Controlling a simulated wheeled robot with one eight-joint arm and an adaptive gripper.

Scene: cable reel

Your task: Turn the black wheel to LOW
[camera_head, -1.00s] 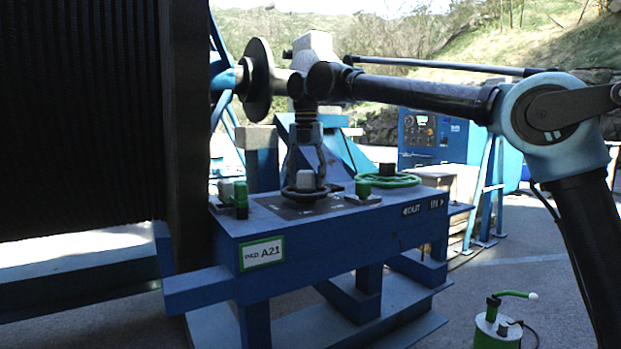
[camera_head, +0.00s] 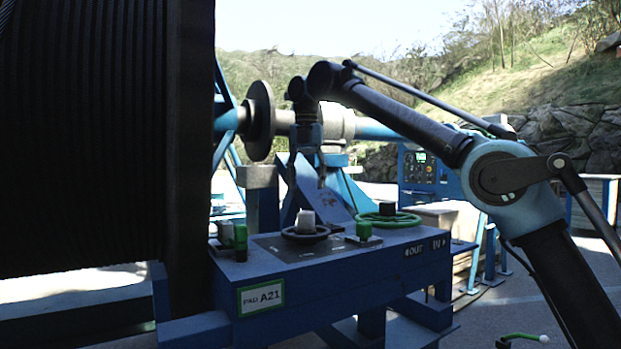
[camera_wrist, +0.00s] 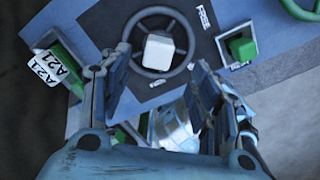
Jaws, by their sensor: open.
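The black wheel (camera_head: 291,236) lies flat on a dark plate on top of the blue console, with a pale block (camera_head: 306,219) at its hub. In the wrist view the wheel (camera_wrist: 128,39) shows whole around the pale block (camera_wrist: 158,51). My gripper (camera_head: 306,184) is open and empty, pointing down above the wheel and apart from it. In the wrist view its fingers (camera_wrist: 160,65) stand wide at the left and right below the hub. A FREE label (camera_wrist: 204,18) is beside the wheel at upper right. The other plate labels are too small to read.
A green handwheel (camera_head: 390,221) is behind at right. The large dark reel (camera_head: 90,130) fills the left side. Open air surrounds the gripper above the console.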

